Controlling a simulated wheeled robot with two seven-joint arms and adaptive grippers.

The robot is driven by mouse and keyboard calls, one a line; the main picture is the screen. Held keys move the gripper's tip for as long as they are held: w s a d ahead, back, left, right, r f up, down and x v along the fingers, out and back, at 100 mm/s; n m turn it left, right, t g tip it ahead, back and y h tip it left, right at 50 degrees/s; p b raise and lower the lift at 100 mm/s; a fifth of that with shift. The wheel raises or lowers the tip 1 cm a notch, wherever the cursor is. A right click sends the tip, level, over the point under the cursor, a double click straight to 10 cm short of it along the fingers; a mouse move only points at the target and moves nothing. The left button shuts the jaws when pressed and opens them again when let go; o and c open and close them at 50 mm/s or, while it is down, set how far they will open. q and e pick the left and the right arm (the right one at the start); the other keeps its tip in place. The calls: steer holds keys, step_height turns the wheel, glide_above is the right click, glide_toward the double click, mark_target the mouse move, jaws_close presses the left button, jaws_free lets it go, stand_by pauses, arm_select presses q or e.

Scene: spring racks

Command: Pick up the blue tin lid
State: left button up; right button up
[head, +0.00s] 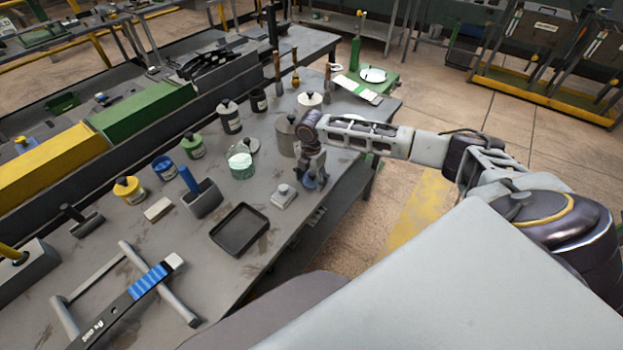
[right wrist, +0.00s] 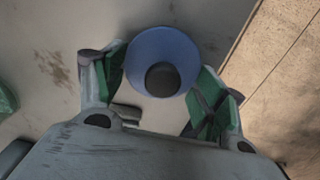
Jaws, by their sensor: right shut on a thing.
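The blue tin lid (right wrist: 144,50) is a round blue disc with a dark round knob in the right wrist view. In the head view a small part of the blue lid (head: 310,182) shows under my right gripper (head: 313,178), near the table's right edge. The green-padded fingers of my right gripper (right wrist: 164,78) are on both sides of the lid, shut on it. I cannot tell whether the lid touches the table. My left gripper is not in view.
A small grey block (head: 284,196) and a black tray (head: 239,230) lie left of the gripper. A grey pot (head: 285,135) stands just behind it. Floor lies beyond the table's right edge.

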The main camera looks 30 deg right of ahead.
mark_target(311, 175)
steer(key=shift+r+b, duration=0.35)
steer(key=shift+r, duration=4.55)
